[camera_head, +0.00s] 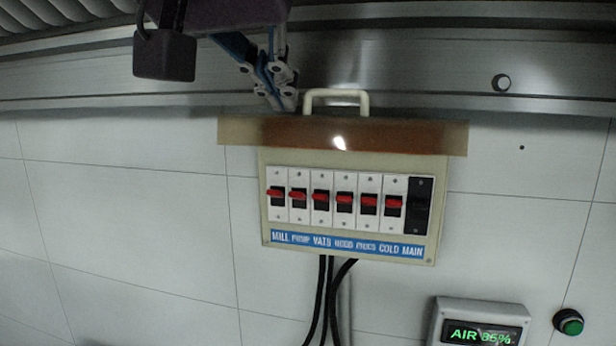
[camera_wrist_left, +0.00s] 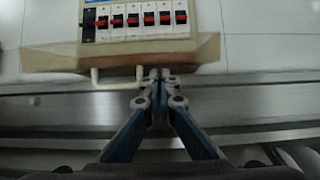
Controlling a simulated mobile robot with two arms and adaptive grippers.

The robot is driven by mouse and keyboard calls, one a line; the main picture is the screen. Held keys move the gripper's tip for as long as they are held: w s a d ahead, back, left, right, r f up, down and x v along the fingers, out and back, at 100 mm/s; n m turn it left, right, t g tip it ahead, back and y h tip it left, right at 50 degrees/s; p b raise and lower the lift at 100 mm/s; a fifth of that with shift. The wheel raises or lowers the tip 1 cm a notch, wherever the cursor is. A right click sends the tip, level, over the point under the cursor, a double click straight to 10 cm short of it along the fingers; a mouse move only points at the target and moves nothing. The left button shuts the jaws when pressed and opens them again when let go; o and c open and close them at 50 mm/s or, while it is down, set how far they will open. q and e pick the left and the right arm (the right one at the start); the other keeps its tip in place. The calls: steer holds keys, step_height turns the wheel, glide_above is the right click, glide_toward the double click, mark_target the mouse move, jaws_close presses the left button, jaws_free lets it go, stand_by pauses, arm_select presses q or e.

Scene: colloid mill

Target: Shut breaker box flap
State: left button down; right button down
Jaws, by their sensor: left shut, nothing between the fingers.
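The breaker box (camera_head: 350,245) is a cream panel on the tiled wall with several red-lever switches and a blue label strip. Its brown translucent flap (camera_head: 400,136) is raised at the top edge, with a cream loop handle (camera_head: 337,95) above it, so the switches are uncovered. My left gripper (camera_head: 285,100) comes down from above, its fingers together and empty, just left of the handle. In the left wrist view the fingertips (camera_wrist_left: 159,76) are at the flap's edge beside the handle (camera_wrist_left: 115,80); whether they touch cannot be told. The right gripper is not in view.
A steel rail (camera_head: 420,75) runs along the wall above the box. Black cables (camera_head: 325,300) hang below it. An air display (camera_head: 480,325) and a green button (camera_head: 568,322) are at lower right. The tiled wall left of the box is clear.

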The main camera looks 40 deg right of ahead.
mark_target(281, 131)
arm_select(q)
steer(key=shift+s+d, duration=0.1)
steer(key=shift+s, duration=0.05)
steer(key=shift+f, duration=0.1)
steer(key=shift+f+b, duration=1.9)
steer(key=shift+f, duration=0.25)
steer(key=shift+f+b, duration=1.85)
steer(key=shift+f, duration=0.4)
steer(key=s+a+b, duration=0.3)
steer(key=s+a, duration=0.3)
steer(key=a, duration=0.1)
steer(key=shift+s+a+b, duration=0.2)
steer(key=shift+a+b, duration=0.2)
steer(key=shift+r, duration=0.1)
